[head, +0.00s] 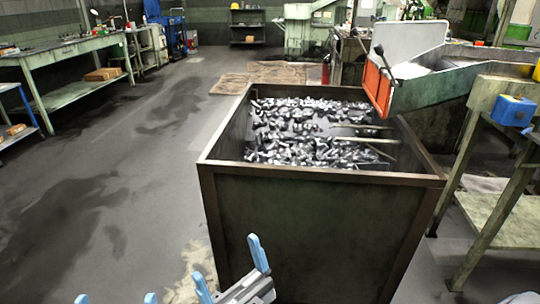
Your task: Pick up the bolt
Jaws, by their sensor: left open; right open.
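Many shiny metal bolts (300,152) lie heaped in a large open metal bin (315,220) in the middle of the head view. No single bolt stands apart clearly. My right gripper (230,270), with light blue fingers, is open and empty at the bottom, in front of the bin's near left side. My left gripper (116,299) shows only its blue fingertips at the bottom edge, further left. They are spread apart with nothing between them. The rest of it is out of frame.
Rods (365,139) lie across the bolts on the right. An orange-edged chute (378,92) overhangs the bin's back right. A stand with a blue box (512,110) is at right. A workbench (75,50) stands far left. The floor left of the bin is clear.

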